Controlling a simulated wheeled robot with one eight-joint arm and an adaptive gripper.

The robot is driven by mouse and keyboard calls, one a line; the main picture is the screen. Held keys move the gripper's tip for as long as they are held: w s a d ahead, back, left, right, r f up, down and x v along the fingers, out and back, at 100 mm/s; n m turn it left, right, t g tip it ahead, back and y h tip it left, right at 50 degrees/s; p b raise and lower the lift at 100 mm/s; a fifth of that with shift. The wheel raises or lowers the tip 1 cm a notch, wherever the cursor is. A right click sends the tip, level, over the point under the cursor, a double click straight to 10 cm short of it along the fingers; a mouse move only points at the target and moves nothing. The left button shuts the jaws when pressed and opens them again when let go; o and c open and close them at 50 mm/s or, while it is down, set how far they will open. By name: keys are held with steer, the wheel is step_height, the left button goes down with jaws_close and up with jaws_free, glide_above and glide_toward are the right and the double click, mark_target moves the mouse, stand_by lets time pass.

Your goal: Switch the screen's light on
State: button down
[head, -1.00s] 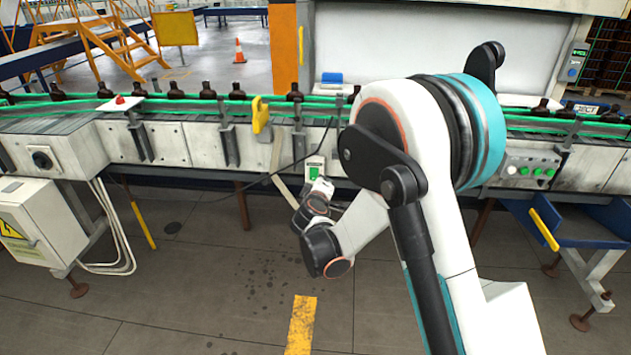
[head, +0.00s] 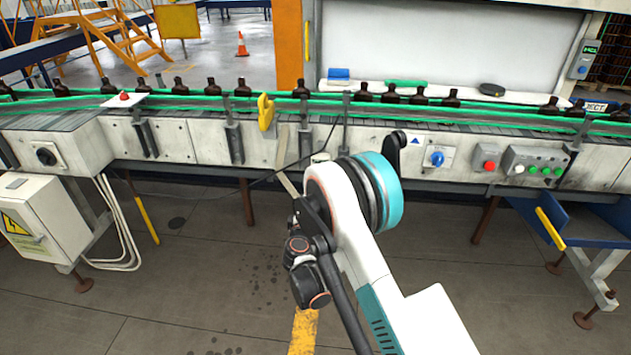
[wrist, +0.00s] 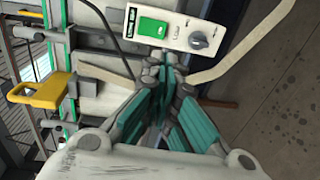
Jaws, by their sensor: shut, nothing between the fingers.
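The large pale screen (head: 450,45) stands behind the conveyor in the head view. In the wrist view a white control box (wrist: 193,17) carries a green rocker switch (wrist: 152,27) and a grey rotary knob (wrist: 199,40). My gripper (wrist: 168,65) is shut and empty, with its teal-padded fingers together. Its tips appear just below the box's lower edge in the wrist picture, near the green switch; I cannot tell whether they touch. In the head view my arm hides the gripper and most of the box.
Amber bottles (head: 212,88) stand along the green-railed conveyor (head: 205,148). A yellow handle (head: 265,112) projects at its front, with a dark cable nearby. A blue knob (head: 437,158), red button (head: 489,165) and button panel (head: 535,167) are to the right. The floor in front is mostly clear.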

steer(key=w+f+b, duration=0.1)
steer(key=w+b, duration=0.4)
steer(key=w, duration=0.9)
steer(key=shift+d+f, duration=0.25)
steer(key=shift+f, duration=0.1)
